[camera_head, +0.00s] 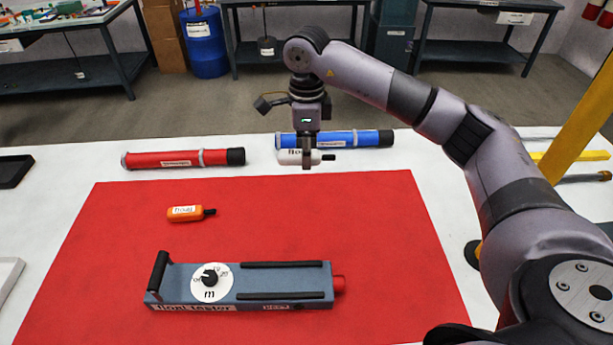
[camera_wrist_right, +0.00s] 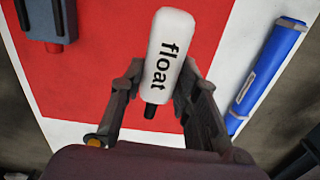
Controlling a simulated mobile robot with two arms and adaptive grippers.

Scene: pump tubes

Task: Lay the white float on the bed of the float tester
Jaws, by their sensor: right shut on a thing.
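The white float (camera_head: 290,157), with a black tip and a "float" label, is held in my right gripper (camera_head: 307,160) above the far edge of the red mat. It also shows between the fingers in the right wrist view (camera_wrist_right: 172,62). The float tester (camera_head: 245,285) stands on the near part of the red mat. It has a grey-blue body, a white dial, a black handle at its left end and a red knob at its right end. Two black rails (camera_head: 283,265) run along its bed, which is empty. My left gripper is not in view.
An orange float (camera_head: 183,213) lies on the red mat (camera_head: 360,220), left of centre. A red tube (camera_head: 165,159) and a blue tube (camera_head: 360,139) lie on the white table behind the mat. A yellow post (camera_head: 580,110) stands at the right. The mat between gripper and tester is clear.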

